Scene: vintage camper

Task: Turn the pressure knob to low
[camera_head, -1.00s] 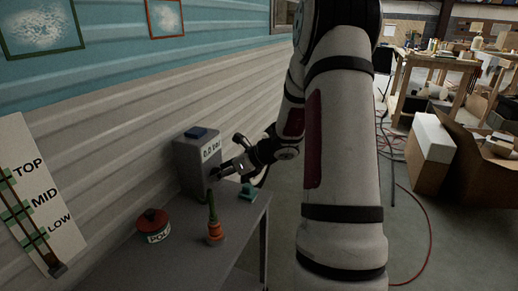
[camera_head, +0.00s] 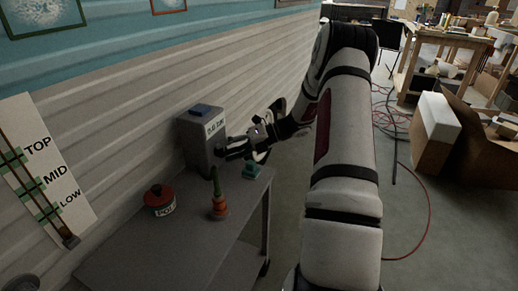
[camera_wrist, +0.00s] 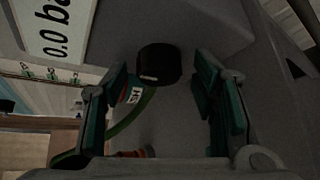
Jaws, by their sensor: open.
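The pressure knob (camera_wrist: 160,65) is a short black cylinder with a small pale mark, seen in the wrist view on the grey face of a box. In the head view my gripper hides it. The grey box (camera_head: 193,148) has a "0.0 bar" label (camera_head: 215,128) and stands on a grey table against the wall. My gripper (camera_head: 228,150) is at the box's front, below the label. In the wrist view my gripper (camera_wrist: 162,88) is open, with a green-padded finger on each side of the knob. I cannot tell whether either finger touches it.
A red pot (camera_head: 160,200), an orange-based green piece (camera_head: 218,205) and a teal piece (camera_head: 250,170) are on the grey table (camera_head: 190,245). A green hose (camera_wrist: 130,115) runs below the knob. A board with TOP, MID and LOW (camera_head: 45,165) leans at the left.

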